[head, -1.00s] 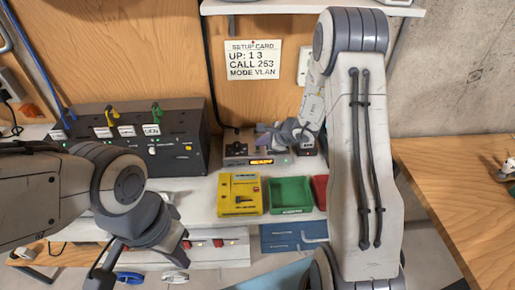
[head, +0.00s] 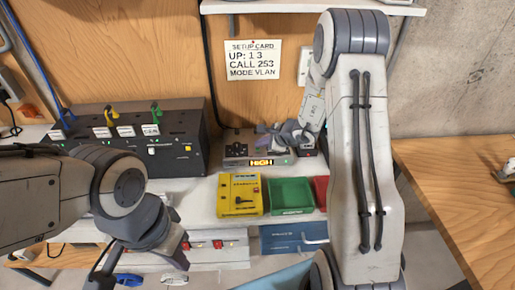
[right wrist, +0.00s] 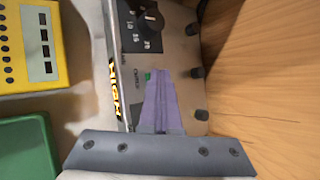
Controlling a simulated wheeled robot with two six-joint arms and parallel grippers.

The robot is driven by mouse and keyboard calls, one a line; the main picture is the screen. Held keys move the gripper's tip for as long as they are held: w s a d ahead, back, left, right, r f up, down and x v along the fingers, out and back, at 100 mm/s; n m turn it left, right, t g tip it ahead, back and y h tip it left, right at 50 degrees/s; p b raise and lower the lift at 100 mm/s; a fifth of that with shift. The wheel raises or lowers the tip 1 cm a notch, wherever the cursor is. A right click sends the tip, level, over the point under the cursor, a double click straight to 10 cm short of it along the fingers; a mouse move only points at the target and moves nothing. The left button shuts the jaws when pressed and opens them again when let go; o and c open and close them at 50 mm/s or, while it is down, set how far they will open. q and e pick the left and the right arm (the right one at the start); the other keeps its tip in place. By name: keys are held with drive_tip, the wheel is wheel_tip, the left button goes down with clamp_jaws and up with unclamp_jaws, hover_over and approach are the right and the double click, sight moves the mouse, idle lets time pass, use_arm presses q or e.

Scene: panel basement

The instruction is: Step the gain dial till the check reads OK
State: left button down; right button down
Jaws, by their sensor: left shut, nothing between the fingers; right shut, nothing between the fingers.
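The check unit (head: 240,165) is a low grey box at the back of the bench. Its amber display (head: 262,162) reads HIGH, and the word also shows in the right wrist view (right wrist: 115,90). The gain dial (right wrist: 153,20) is a black knob with a white pointer on a black numbered plate. My right gripper (right wrist: 160,80) is shut and empty over the unit's top, its tip beside a small green spot and apart from the dial. In the head view my right gripper (head: 272,134) is above the unit. My left gripper (head: 103,272) is shut and empty at lower left.
A yellow device (head: 240,196) and a green tray (head: 291,196) stand in front of the unit. A black switch panel (head: 180,140) is on the left. A setup card (head: 253,60) hangs on the back wall. A wooden table (head: 450,190) is at right.

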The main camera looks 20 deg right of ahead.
sight(261, 150)
drive_tip(key=shift+r, duration=0.75)
drive_tip(key=shift+p, duration=0.3)
drive_tip(key=shift+r+p, duration=1.5)
drive_tip(key=shift+r, duration=1.05)
drive_tip(key=shift+f, duration=0.1)
